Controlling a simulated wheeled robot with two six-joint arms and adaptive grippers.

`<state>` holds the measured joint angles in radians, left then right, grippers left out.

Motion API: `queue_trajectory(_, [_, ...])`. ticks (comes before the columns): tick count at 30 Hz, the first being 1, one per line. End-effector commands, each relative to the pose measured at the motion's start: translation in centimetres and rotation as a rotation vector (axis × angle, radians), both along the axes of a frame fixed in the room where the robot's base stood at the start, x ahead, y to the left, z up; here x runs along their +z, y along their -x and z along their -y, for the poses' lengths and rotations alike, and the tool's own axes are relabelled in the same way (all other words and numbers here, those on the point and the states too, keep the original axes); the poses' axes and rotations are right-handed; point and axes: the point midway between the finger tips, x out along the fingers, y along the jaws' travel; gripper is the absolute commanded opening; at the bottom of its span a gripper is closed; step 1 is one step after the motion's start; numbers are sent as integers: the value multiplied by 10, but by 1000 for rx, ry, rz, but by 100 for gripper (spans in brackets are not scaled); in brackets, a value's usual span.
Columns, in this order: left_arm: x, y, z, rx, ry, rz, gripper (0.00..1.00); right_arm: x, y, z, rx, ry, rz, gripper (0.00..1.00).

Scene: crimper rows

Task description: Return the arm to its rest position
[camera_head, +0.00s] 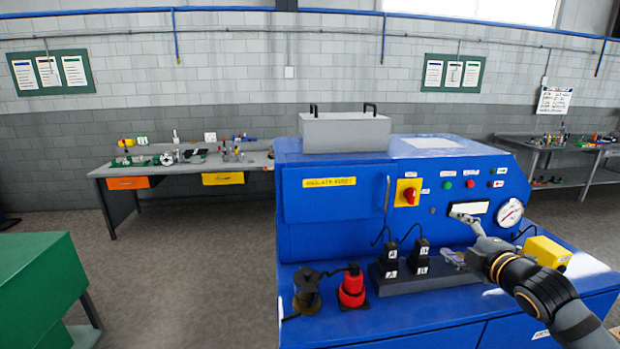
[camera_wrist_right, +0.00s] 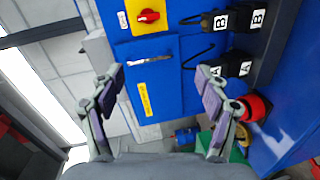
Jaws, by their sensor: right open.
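My right arm comes in from the lower right in the head view. Its gripper (camera_head: 466,222) is in front of the blue machine's (camera_head: 340,230) control panel, over the lower ledge. In the right wrist view the gripper (camera_wrist_right: 158,85) has its two fingers wide apart, with nothing between them. Beyond the fingers are the machine's blue door (camera_wrist_right: 150,65) with a silver handle and a yellow label. My left gripper does not show.
On the ledge are a red plug (camera_head: 352,288), a dark spool-like part (camera_head: 306,290), black connectors (camera_head: 390,256) marked A and B, and a yellow box (camera_head: 545,253). A red rotary switch (camera_head: 410,194) and a gauge (camera_head: 510,212) are on the panel. A green cabinet (camera_head: 38,285) stands left.

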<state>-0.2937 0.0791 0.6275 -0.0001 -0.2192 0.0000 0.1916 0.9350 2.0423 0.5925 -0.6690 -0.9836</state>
Motion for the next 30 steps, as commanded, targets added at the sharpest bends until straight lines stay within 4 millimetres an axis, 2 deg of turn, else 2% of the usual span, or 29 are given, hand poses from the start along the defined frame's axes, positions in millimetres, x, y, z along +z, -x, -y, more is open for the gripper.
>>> queue_trajectory(5, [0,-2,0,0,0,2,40,-63,18,-20,-41,-124,-144,75])
queue_trajectory(8, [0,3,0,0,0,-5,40,-106,36,-34,-87,-218,-248,75])
queue_trajectory(11, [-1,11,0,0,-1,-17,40,-159,68,-50,-172,-343,-385,75])
queue_trajectory(12, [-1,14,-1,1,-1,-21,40,-181,85,-57,-218,-403,-448,75])
queue_trajectory(15, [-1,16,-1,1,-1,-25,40,-231,133,-71,-367,-551,-598,75])
queue_trajectory(18, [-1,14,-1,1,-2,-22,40,-264,178,-79,-520,-671,-713,75])
queue_trajectory(21, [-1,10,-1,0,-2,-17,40,-287,220,-85,-671,-770,-801,75])
queue_trajectory(27, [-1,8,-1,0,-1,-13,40,-314,296,-92,-971,-924,-924,75])
queue_trajectory(29, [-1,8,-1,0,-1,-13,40,-319,319,-94,-1064,-962,-953,75])
queue_trajectory(30, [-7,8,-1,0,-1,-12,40,-339,314,-91,-1070,-956,-955,75])
